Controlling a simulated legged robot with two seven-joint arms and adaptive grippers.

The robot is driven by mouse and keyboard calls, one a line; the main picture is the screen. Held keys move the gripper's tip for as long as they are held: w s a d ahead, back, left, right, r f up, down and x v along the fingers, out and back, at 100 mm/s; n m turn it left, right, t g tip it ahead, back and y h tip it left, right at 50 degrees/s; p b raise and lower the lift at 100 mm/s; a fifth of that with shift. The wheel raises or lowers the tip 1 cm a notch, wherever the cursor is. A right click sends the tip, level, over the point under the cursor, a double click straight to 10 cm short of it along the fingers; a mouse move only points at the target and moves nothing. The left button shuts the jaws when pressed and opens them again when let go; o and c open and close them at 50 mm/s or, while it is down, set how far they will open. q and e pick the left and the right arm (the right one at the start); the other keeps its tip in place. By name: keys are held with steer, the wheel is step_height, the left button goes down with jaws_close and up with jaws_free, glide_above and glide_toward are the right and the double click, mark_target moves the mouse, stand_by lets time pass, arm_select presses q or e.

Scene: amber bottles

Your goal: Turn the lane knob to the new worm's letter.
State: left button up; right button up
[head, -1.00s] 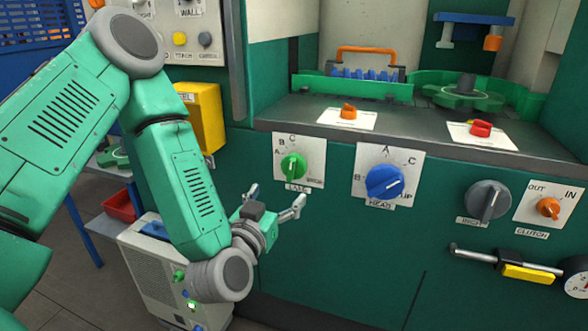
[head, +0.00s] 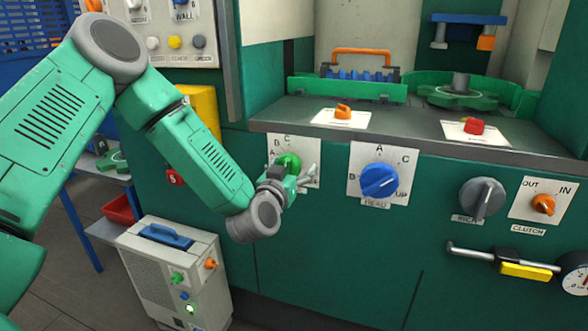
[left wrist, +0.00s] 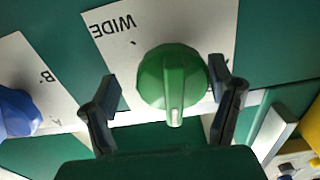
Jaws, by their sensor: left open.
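The green lane knob (head: 288,161) is on a white plate (head: 309,148) on the green machine front, with the letters A, B and C around it. My left gripper (head: 296,174) is at the knob and covers its lower part and the label below. In the left wrist view, the green knob (left wrist: 172,78) sits between the two open fingers (left wrist: 168,92), with its pale-tipped ridge pointing down in that picture. Gaps show on both sides of the knob; whether a finger touches it is unclear. The word WIDE shows upside down on the plate. My right gripper is not in view. No worm can be made out for certain.
A blue knob (head: 379,180) on a lettered plate is close to the right. A grey knob (head: 483,198) and an orange clutch knob (head: 543,204) are further right. A metal bar handle (head: 497,256) juts out below them. A grey box (head: 178,270) stands on the floor.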

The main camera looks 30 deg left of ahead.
arm_select(q)
steer(key=shift+s+a, duration=0.1)
steer(key=shift+a, duration=0.25)
steer(key=shift+c, duration=1.3)
steer(key=shift+a+f, duration=0.25)
steer(key=shift+a, duration=0.3)
steer(key=c, duration=0.9)
steer(key=shift+d+n, duration=0.35)
steer(key=shift+n, duration=0.35)
steer(key=shift+d+n, duration=0.1)
steer(key=shift+n, duration=1.6)
steer(key=o, duration=1.2)
steer(key=shift+c, duration=0.2)
